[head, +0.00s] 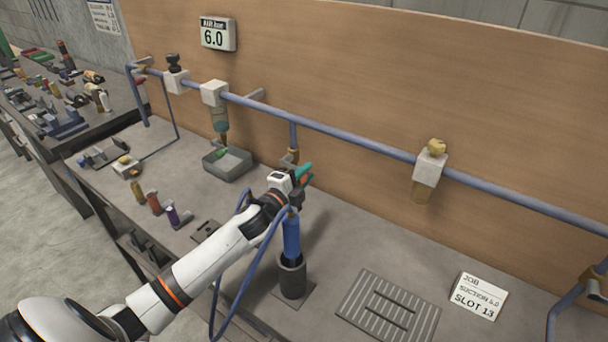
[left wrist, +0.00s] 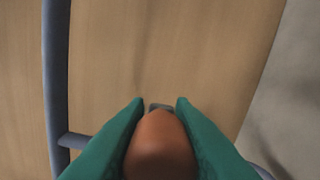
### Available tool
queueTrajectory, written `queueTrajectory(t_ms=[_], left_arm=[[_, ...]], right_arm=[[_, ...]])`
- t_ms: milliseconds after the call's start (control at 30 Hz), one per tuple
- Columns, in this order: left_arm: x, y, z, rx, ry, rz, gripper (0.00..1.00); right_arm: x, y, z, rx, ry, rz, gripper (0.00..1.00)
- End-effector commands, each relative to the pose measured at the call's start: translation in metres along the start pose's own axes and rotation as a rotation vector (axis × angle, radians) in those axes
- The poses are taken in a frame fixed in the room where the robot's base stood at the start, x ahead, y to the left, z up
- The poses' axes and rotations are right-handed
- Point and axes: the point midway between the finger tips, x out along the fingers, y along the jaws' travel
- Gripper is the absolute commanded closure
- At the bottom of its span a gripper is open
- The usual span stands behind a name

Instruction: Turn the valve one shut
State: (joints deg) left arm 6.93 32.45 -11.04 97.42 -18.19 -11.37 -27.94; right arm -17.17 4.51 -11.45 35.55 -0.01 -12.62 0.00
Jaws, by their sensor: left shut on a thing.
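My left gripper (head: 304,174) is at the short drop pipe (head: 293,135) below the long blue pipe. Its green fingers are closed on an orange-brown rounded handle (left wrist: 160,145), which fills the space between the fingertips in the left wrist view. In the head view, only a little orange shows between the fingers. A brass valve body (head: 290,157) sits on the drop pipe just behind the gripper. The handle's link to that valve is mostly hidden, and I cannot read any valve number. My right gripper is not in view.
A blue cylinder in a dark holder (head: 291,277) stands below the gripper, with blue hoses beside it. A grey tray (head: 228,164) is to the left. A slotted plate (head: 388,308) and job card (head: 478,297) lie at right. A gauge (head: 217,34) reads 6.0.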

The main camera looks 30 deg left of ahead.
Motion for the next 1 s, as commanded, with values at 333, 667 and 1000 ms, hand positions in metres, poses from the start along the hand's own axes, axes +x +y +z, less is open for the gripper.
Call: queueTrajectory(t_ms=[333,667,1000], left_arm=[[0.0,-0.002,0.0,0.014,0.0,-0.003,1.0],[0.0,-0.002,0.0,0.013,0.0,-0.002,0.56],[-0.011,-0.003,-0.001,0.012,0.0,-0.002,0.56]], right_arm=[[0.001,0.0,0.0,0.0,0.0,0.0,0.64],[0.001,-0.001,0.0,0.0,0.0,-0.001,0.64],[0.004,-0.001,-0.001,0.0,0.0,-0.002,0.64]])
